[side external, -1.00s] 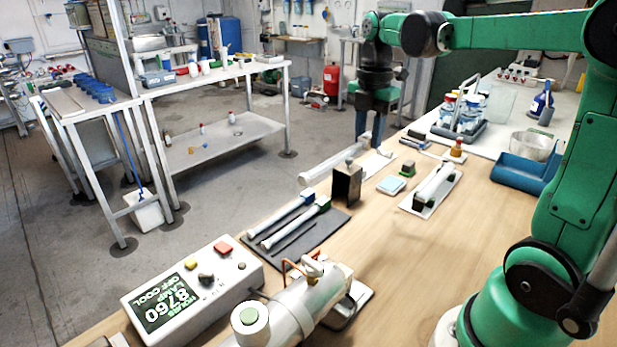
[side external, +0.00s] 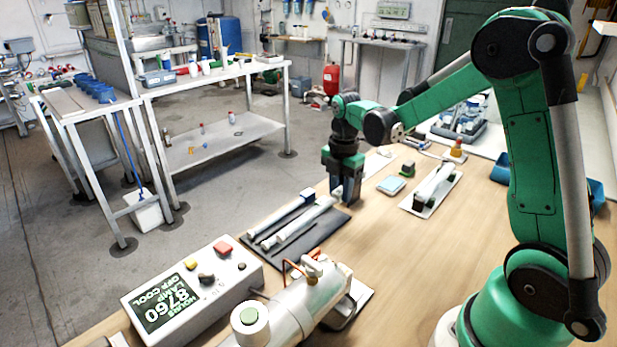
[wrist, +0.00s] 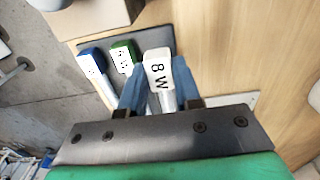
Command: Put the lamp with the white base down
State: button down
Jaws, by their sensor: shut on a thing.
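In the wrist view the white base (wrist: 158,66), marked 8 W, sits between the blue fingers of my gripper (wrist: 160,92). The lamp's pale tube (side external: 300,222) slants down-left in the side view. I cannot tell whether it touches the mat. The blue-base lamp (wrist: 92,64) and the green-base lamp (wrist: 123,55) lie beside it on the mat; the green base is hidden in the side view.
A control box (side external: 190,290) and a white cylindrical reactor (side external: 295,308) stand in the foreground. Bare wooden table (side external: 400,260) lies between these and my base.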

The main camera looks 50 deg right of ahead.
aim_at(338, 217)
jog(key=shift+f, duration=2.1)
jog(key=shift+f, duration=0.15)
jog(key=c, duration=0.9)
grip_release()
notch_tip(338, 217, up, 12)
jog(key=shift+r, duration=0.1)
jog(key=s+a+m+t, duration=0.7)
jog(key=a+m, duration=0.4)
jog(key=m, duration=0.7)
jog(key=shift+a+r, duration=0.3)
jog(key=shift+a, duration=0.1)
